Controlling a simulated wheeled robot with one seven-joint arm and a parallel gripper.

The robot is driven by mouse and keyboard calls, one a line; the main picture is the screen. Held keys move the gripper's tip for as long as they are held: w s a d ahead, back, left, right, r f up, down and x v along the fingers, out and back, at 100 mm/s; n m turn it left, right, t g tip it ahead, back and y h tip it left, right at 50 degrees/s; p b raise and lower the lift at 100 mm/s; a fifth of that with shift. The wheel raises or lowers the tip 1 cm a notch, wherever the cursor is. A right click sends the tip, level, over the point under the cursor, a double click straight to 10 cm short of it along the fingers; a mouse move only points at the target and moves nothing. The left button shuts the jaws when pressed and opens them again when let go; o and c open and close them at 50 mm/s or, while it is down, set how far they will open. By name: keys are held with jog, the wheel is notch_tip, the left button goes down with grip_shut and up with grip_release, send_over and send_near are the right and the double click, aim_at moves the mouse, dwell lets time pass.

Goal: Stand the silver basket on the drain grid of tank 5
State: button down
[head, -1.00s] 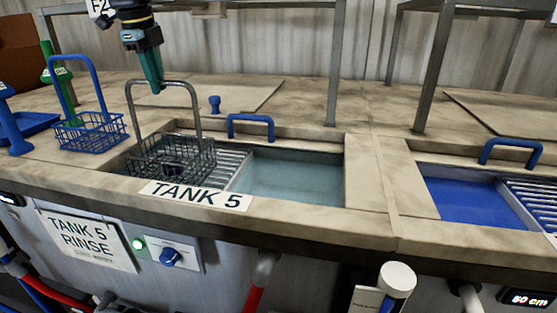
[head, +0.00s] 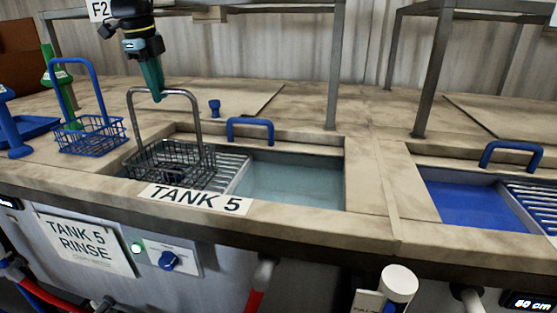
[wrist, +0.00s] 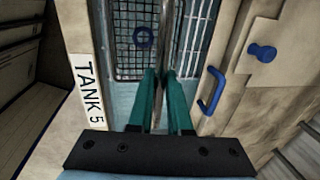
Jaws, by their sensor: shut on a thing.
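The silver basket (head: 165,160) is a dark grey wire mesh basket with a tall arched handle. My gripper (head: 157,97) is shut on the top of that handle, with teal fingers pointing down. The basket hangs upright over the left end of tank 5, above the drain grid (head: 232,165). I cannot tell whether its bottom touches the grid. In the wrist view the basket mesh (wrist: 128,62) lies beyond my fingers, and grid bars (wrist: 193,40) show to its right.
Tank 5's water (head: 295,180) is open to the right. A blue handle (head: 250,130) and blue knob (head: 214,108) stand behind it. A blue basket (head: 90,135) stands to the left. A tank with blue liquid (head: 470,200) is at the far right. Frame posts (head: 337,70) rise behind.

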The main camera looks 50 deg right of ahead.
jog(key=c, duration=0.8)
grip_release()
jog(key=shift+o, duration=0.2)
jog(key=shift+f, duration=0.1)
